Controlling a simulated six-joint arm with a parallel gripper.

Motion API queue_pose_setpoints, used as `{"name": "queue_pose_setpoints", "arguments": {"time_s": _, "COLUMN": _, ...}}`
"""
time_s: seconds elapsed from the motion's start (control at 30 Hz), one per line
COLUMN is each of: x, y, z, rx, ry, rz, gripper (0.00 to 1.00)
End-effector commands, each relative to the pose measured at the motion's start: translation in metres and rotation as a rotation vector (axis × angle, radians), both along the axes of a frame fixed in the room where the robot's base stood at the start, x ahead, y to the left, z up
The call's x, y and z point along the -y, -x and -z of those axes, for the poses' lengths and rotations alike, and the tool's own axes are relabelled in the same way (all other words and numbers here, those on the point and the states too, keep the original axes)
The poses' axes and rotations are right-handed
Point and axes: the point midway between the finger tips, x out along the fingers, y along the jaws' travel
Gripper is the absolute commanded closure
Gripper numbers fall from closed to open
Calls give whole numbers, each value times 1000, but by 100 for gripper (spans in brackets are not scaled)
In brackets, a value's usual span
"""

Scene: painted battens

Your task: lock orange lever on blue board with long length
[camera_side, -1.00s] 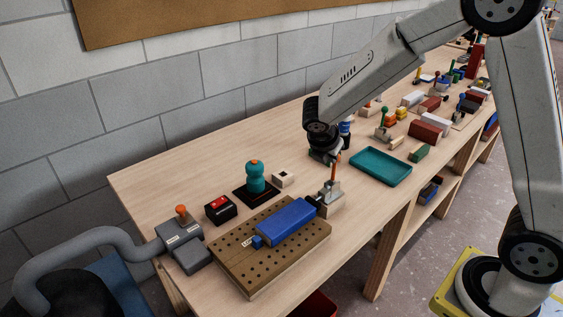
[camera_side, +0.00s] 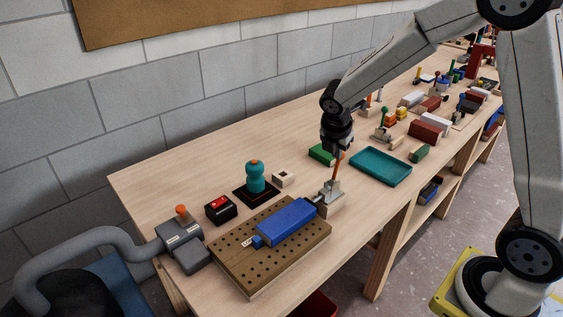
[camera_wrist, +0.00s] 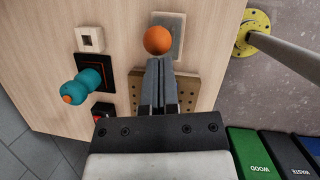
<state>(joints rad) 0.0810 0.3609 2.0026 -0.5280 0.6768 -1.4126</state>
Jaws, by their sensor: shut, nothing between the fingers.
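The blue board (camera_side: 287,222) lies flat on a perforated wooden base (camera_side: 240,262). A grey metal clamp (camera_side: 331,192) stands at its right end. The clamp's orange lever (camera_side: 336,167) stands nearly upright, and its round orange knob (camera_wrist: 158,40) shows in the wrist view. My gripper (camera_side: 338,149) is shut and empty, pointing down at the lever's top. In the wrist view my closed fingertips (camera_wrist: 160,60) are right beside the knob; I cannot tell whether they touch it. The blue board is hidden behind my gripper in the wrist view.
A teal knobbed fixture (camera_side: 255,177), a black box with a red switch (camera_side: 220,209) and a small cream block (camera_side: 283,179) stand behind the base. A teal tray (camera_side: 380,166) and a green block (camera_side: 322,153) are near the lever.

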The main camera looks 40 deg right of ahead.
Motion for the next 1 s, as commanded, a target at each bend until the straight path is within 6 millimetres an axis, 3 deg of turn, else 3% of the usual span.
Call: {"name": "queue_pose_setpoints", "arguments": {"time_s": 1.0, "x": 59, "y": 0, "z": 12, "rx": 2, "ry": -520, "rz": 5, "gripper": 100}}
